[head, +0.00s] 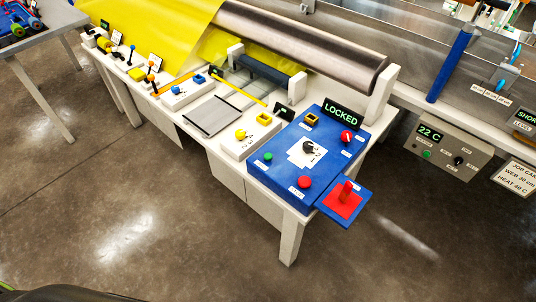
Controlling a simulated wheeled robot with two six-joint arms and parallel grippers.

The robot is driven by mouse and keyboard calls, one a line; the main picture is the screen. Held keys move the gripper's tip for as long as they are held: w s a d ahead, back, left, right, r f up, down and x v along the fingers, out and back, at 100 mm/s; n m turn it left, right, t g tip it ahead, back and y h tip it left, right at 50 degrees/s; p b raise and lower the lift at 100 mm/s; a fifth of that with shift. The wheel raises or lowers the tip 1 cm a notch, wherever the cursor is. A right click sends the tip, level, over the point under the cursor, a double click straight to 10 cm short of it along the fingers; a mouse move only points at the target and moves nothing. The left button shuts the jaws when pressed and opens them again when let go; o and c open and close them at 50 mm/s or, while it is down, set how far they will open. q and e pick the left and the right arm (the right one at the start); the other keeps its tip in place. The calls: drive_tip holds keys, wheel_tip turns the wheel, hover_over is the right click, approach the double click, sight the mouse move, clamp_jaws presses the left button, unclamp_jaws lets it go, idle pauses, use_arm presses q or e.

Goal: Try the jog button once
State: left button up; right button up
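A blue control box (275,184) sits on the near right end of the long white bench (292,222). On its top are a green button (268,156), a red button (305,182), a black knob (308,147) on a white dial plate, a red knob (347,136) and a yellow-framed part (312,119). Small white labels lie beside them, too small to read, so I cannot tell which button is the jog button. A display (341,116) at the back reads LOCKED. Neither gripper is in view.
A red lever (347,190) stands on a blue side plate at the box's right. A large steel roller (300,47) and yellow sheet (150,25) lie behind. A panel reading 22 C (447,147) is at right. The floor in front is clear.

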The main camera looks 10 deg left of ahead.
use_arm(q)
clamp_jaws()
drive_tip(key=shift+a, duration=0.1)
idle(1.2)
